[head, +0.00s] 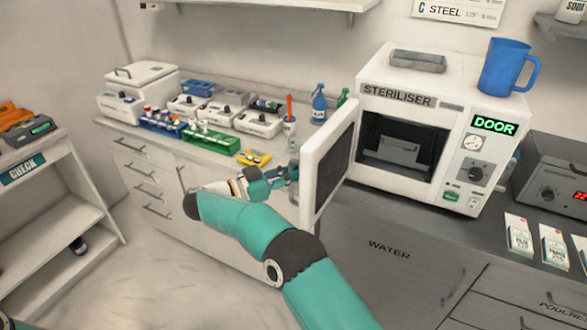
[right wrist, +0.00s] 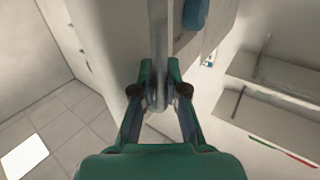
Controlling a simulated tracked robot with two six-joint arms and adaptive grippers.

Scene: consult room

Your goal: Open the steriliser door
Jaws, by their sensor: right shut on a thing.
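The white steriliser (head: 457,150) stands on the counter, with a green DOOR sign on its front. Its door (head: 327,165) is swung wide open to the left, and the dark chamber (head: 400,145) with a grey tray inside shows. My right gripper (head: 284,176) is at the outer side of the door, partly hidden by my own arm. In the right wrist view, its fingers (right wrist: 158,75) are shut on a thin grey upright part of the door (right wrist: 157,40). I cannot tell whether that is the handle or the edge. My left gripper is not in view.
A blue mug (head: 506,67) and a grey block (head: 417,61) sit on the steriliser. A green rack (head: 210,138), a yellow device (head: 254,157) and spray bottles (head: 318,103) stand left of the door. White packets (head: 518,234) lie at right.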

